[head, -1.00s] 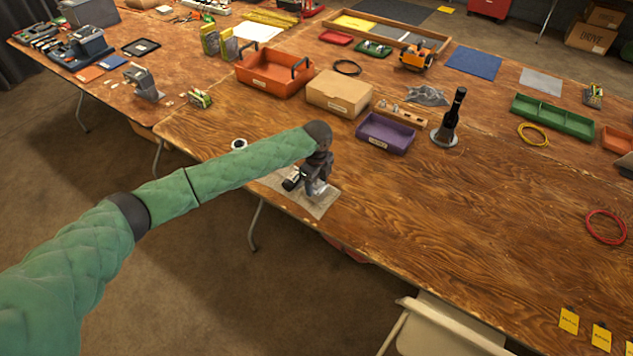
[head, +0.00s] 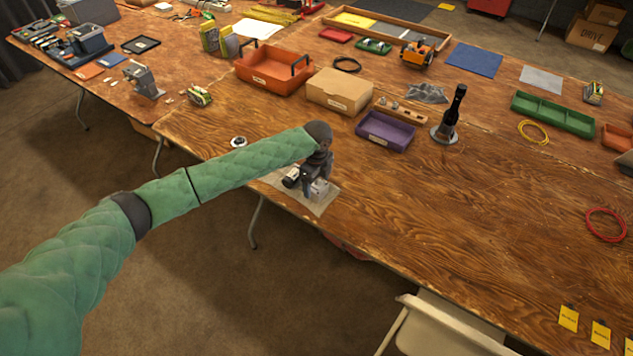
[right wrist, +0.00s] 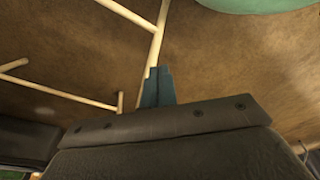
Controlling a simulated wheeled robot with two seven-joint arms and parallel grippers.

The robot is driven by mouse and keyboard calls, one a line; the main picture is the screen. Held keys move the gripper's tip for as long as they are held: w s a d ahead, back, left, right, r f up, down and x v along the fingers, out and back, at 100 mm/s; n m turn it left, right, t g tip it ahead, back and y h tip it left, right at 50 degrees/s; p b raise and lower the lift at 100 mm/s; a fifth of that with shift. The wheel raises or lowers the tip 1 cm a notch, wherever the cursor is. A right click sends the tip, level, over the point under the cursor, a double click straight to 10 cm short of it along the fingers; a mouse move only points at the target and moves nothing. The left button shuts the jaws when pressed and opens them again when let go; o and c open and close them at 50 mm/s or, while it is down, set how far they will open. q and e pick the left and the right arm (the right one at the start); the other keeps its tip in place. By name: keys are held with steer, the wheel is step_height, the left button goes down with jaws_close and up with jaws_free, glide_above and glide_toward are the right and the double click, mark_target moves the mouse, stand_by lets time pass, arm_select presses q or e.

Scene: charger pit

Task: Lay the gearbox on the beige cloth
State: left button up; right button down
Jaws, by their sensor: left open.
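The gearbox (head: 320,190) is a small light-grey block with a dark, white-ended cylindrical part at its left. It rests on the beige cloth (head: 316,208) at the table's near left edge. My left gripper (head: 314,184) is directly above it, pointing down, its fingers open close around or beside the gearbox; the arm and gripper hide part of it, and contact is too small to tell. My right gripper (right wrist: 157,87) shows only in the right wrist view, its teal fingers together with nothing seen between them, over the floor.
A white-and-dark ring (head: 238,142) lies left of the cloth. A chair (head: 440,325) is at the near edge. The table right of the cloth is clear.

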arm_select(q)
steer(key=shift+r, duration=0.75)
step_height(320, 180, up, 12)
steer(key=b, duration=0.3)
steer(key=shift+f, duration=0.15)
arm_select(e)
step_height(320, 180, up, 8)
steer(key=w+a, duration=0.1)
steer(key=a, duration=0.1)
steer(key=shift+w+g, duration=0.2)
steer(key=shift+g, duration=0.1)
steer(key=shift+a+f, duration=0.1)
